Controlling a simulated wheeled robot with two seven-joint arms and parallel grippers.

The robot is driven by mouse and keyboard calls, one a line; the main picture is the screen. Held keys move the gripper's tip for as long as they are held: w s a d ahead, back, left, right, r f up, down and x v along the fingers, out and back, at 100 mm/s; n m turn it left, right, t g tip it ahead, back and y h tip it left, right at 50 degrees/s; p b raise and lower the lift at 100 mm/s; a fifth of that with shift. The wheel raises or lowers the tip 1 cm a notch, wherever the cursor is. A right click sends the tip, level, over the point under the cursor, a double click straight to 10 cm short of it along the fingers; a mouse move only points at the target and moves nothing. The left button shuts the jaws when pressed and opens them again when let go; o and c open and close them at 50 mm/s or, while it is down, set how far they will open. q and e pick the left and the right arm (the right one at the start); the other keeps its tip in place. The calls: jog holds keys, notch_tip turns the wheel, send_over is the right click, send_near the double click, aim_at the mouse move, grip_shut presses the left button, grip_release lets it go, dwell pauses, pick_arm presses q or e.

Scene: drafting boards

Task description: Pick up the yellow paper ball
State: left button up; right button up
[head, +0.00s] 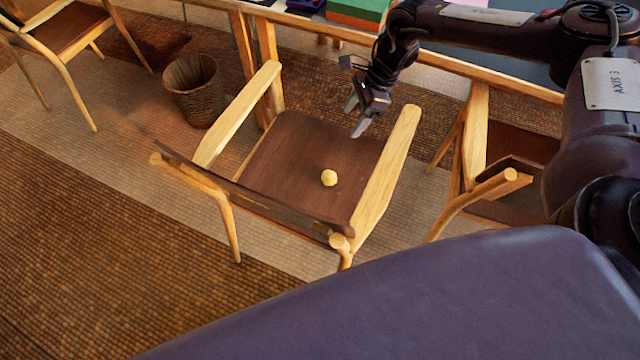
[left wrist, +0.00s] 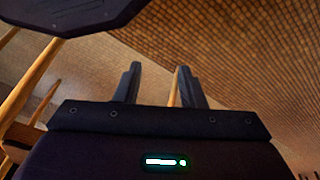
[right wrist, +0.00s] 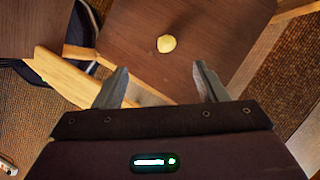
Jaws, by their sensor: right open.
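The yellow paper ball (head: 329,178) rests on the dark brown seat of a wooden chair (head: 290,150) in the head view. It also shows in the right wrist view (right wrist: 166,43), beyond the fingertips and roughly between them. My right gripper (head: 356,119) is open and empty, above the far side of the seat and apart from the ball. Its spread fingers show in the right wrist view (right wrist: 160,82). My left gripper (left wrist: 156,80) shows only in its own wrist view, with its two fingers apart and nothing clearly held between them.
The chair's light armrests (head: 388,175) rise on both sides of the seat, with its backrest (head: 245,205) on the near side. A wicker basket (head: 192,92) stands to the left. A table edge (head: 470,64) runs behind. Another chair (head: 475,185) stands at right.

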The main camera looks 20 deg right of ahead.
jog(key=b, duration=0.8)
send_near(329, 177)
jog(key=f+b, duration=0.1)
jog(key=b, duration=0.2)
jog(key=f+b, duration=0.1)
jog(key=b, duration=0.2)
jog(key=d+f+b, duration=0.1)
jog(key=b, duration=0.2)
jog(key=shift+w, duration=0.3)
jog(key=b+x, duration=0.2)
jog(key=x, duration=0.3)
jog(key=shift+f, duration=0.3)
jog(key=shift+a+f, duration=0.25)
jog(key=shift+f, duration=0.3)
jog(key=shift+a+f, duration=0.1)
jog(key=shift+f, duration=0.05)
pick_arm(q)
jog(key=w+d+r+m+t+h, duration=0.1)
jog(key=w+d+r+t+h, duration=0.1)
jog(key=w+d+r+t, duration=0.2)
jog(key=w+d+r, duration=0.3)
jog(key=w+r, duration=0.4)
jog(key=shift+d+m+t+h, duration=0.25)
jog(key=shift+m+t+h, duration=0.05)
jog(key=shift+t+h, duration=0.1)
pick_arm(e)
jog(key=c, duration=1.1)
